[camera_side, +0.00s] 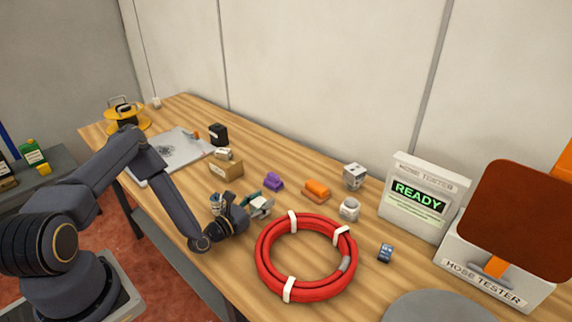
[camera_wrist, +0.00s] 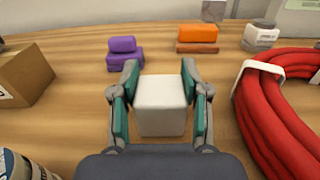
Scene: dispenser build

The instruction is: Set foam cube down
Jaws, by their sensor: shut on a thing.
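The foam cube (camera_wrist: 161,106) is a white block between the two teal-padded fingers of my gripper (camera_wrist: 161,90) in the wrist view. My gripper is shut on it. In the side view my gripper (camera_side: 262,205) is low over the wooden table, left of the red hose coil, with the pale cube mostly hidden between the fingers. The cube looks close to the table top, but I cannot tell whether it touches it.
The red hose coil (camera_side: 262,267) lies close on the right. Purple blocks (camera_side: 273,181) and orange blocks (camera_side: 316,190) lie beyond. A cardboard box (camera_side: 226,169) and a can (camera_side: 215,204) stand on the left. The hose tester (camera_side: 418,197) reads READY. Bare wood (camera_wrist: 215,75) lies ahead of the cube.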

